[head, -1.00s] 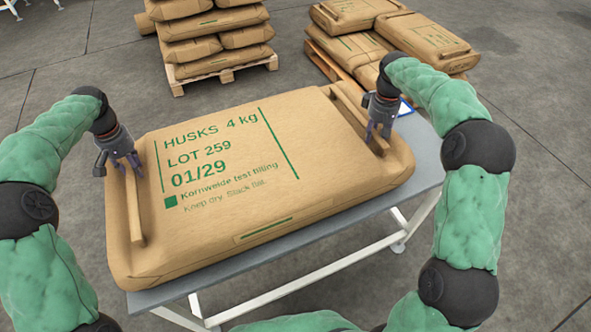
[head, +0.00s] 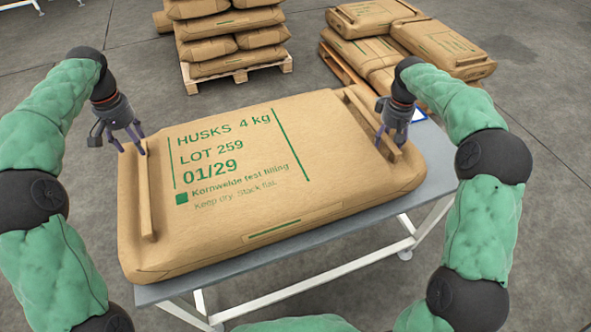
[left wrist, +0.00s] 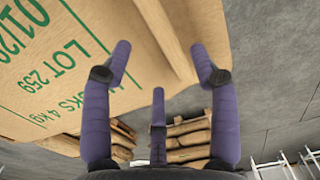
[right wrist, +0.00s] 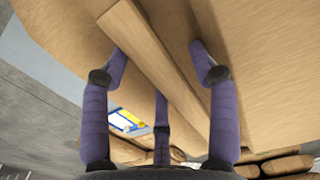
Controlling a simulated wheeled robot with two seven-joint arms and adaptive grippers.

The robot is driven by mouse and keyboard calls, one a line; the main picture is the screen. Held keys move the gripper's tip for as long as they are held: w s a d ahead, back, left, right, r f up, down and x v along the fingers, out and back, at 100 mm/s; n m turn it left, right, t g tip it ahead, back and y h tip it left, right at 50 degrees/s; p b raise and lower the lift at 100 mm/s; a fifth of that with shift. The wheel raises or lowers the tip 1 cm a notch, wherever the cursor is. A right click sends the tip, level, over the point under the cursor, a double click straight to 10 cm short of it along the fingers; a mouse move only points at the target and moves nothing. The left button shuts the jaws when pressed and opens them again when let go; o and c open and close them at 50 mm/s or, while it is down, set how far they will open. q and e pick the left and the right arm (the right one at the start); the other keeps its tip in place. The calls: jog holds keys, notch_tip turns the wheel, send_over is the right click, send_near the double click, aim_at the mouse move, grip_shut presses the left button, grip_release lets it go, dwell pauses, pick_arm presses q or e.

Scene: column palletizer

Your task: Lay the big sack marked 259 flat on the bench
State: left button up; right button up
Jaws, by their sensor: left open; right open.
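The big sack marked LOT 259 (head: 250,210) lies flat on the grey bench (head: 300,237), print side up, with a raised handle ridge along each short end. My left gripper (head: 131,152) is open above the far end of the left ridge (head: 146,205). In the left wrist view that ridge (left wrist: 165,35) passes between its spread fingers. My right gripper (head: 389,138) is open at the right ridge (head: 365,115). In the right wrist view the ridge (right wrist: 150,60) runs between its open fingers; whether they touch it I cannot tell.
Behind the bench, a pallet (head: 240,72) carries stacked sacks (head: 235,40). Another loaded pallet (head: 345,68) stands at the back right. A blue-edged white sheet (head: 418,115) lies by the sack's far right corner.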

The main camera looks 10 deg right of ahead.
jog(key=shift+r, duration=0.25)
pick_arm(q)
notch_tip(320, 180, up, 4)
jog(key=shift+f, duration=0.2)
pick_arm(e)
notch_tip(320, 180, up, 12)
jog(key=shift+f, duration=0.25)
dwell(0.3)
